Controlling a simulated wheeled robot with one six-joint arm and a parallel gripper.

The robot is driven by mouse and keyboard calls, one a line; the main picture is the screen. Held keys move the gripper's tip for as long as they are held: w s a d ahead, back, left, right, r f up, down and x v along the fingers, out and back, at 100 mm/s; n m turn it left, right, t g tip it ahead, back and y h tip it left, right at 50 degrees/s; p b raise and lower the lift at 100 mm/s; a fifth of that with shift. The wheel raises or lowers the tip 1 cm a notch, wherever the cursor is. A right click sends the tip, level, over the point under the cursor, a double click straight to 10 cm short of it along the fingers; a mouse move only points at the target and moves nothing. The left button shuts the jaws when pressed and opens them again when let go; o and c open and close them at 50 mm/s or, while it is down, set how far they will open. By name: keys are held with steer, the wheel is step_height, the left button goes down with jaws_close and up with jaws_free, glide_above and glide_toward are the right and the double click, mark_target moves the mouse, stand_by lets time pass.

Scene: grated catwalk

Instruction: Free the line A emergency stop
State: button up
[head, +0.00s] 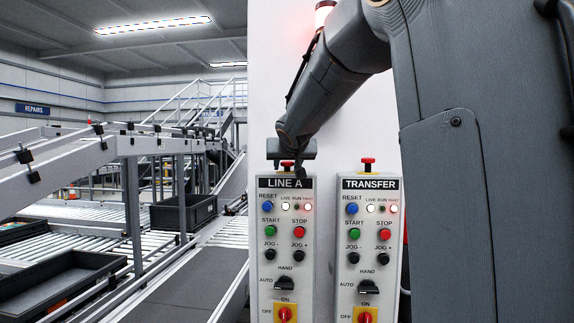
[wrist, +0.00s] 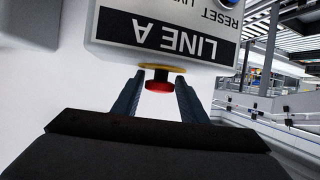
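The LINE A control box (head: 286,230) stands in front of a pale panel in the head view. Its red emergency stop (head: 287,164) sits on top, partly hidden by my gripper (head: 288,172), which is above it. In the wrist view the red mushroom head (wrist: 160,84) sits on a dark stem with a yellow ring around its base. My gripper's two fingers are spread on either side of it, with a visible gap on each side. The gripper is open and holds nothing.
A TRANSFER box (head: 368,240) with its own red stop (head: 368,162) stands close on the right. Both boxes have a lit red FAULT lamp. A beacon (head: 324,14) glows above. Roller conveyors with black totes (head: 183,213) fill the left.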

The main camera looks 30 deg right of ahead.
steer(key=shift+c, duration=0.4)
steer(key=c, duration=0.7)
steer(key=shift+r+p, duration=0.35)
steer(key=shift+r, duration=0.55)
steer(key=o, duration=0.8)
steer(key=shift+b+v, duration=0.7)
steer(key=shift+v, duration=3.15)
steer(key=shift+a+f, duration=0.1)
steer(key=shift+a, duration=0.05)
